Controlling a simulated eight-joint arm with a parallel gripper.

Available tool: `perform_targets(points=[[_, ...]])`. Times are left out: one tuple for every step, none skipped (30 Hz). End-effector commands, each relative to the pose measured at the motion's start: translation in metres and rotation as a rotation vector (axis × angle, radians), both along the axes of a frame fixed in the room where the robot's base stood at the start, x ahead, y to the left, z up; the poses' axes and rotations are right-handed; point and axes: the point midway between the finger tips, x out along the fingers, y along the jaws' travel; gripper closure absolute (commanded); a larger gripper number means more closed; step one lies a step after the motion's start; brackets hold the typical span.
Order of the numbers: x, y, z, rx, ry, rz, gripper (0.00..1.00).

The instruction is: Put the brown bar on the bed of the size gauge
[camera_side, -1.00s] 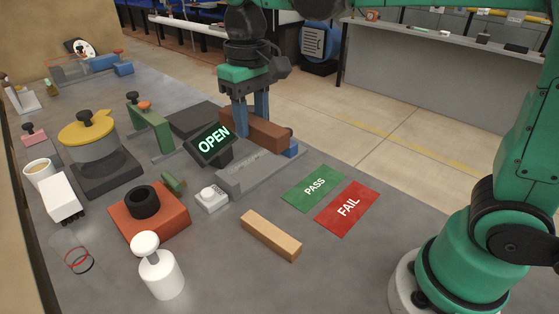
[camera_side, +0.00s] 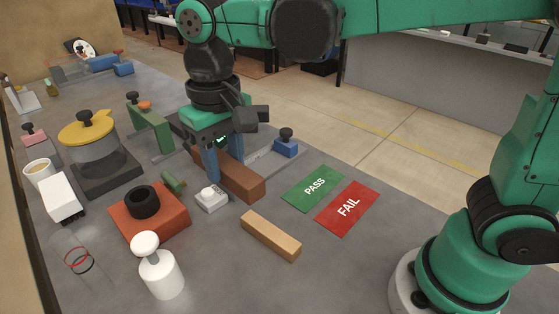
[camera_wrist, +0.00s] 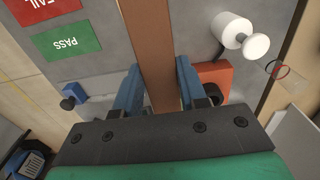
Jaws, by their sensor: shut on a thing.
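The brown bar (camera_side: 242,182) is a long reddish-brown block between the blue fingers of my gripper (camera_side: 222,166). In the wrist view the bar (camera_wrist: 150,40) runs lengthwise between both fingers (camera_wrist: 159,78), which are shut on it. The size gauge has a grey base (camera_side: 260,155) with a blue block and black knob (camera_side: 287,144) at its right end. In the side view the bar is in front of the gauge, and my gripper hides most of the gauge's display. I cannot tell how high the bar is above the table.
A tan bar (camera_side: 270,236) lies in front of the brown bar. Green PASS (camera_side: 314,188) and red FAIL (camera_side: 347,208) cards lie to the right. A white button box (camera_side: 211,199) and a red block with a black ring (camera_side: 150,215) stand to the left.

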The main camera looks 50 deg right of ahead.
Motion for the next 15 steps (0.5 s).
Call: perform_targets(points=[[0.0,0.0,-0.013,0.0,0.0,0.0,1.0],[0.0,0.0,-0.02,0.0,0.0,0.0,1.0],[0.0,0.0,-0.029,0.0,0.0,0.0,1.0],[0.0,0.0,-0.036,0.0,0.0,0.0,1.0],[0.0,0.0,-0.043,0.0,0.0,0.0,1.0],[0.0,0.0,-0.052,0.001,0.0,0.0,1.0],[0.0,0.0,-0.059,0.001,0.0,0.0,1.0],[0.001,0.0,-0.066,0.001,0.0,0.0,1.0],[0.0,-0.001,-0.075,0.001,0.0,0.0,1.0],[0.001,0.0,-0.082,0.001,-0.001,0.0,1.0],[0.001,0.0,-0.088,0.001,-0.001,0.0,1.0],[0.0,0.0,-0.096,0.001,-0.001,0.001,1.0],[0.0,-0.001,-0.101,0.001,-0.001,0.001,1.0],[0.0,-0.001,-0.106,0.001,-0.001,0.001,1.0],[0.0,0.0,-0.111,0.001,-0.001,0.001,1.0]])
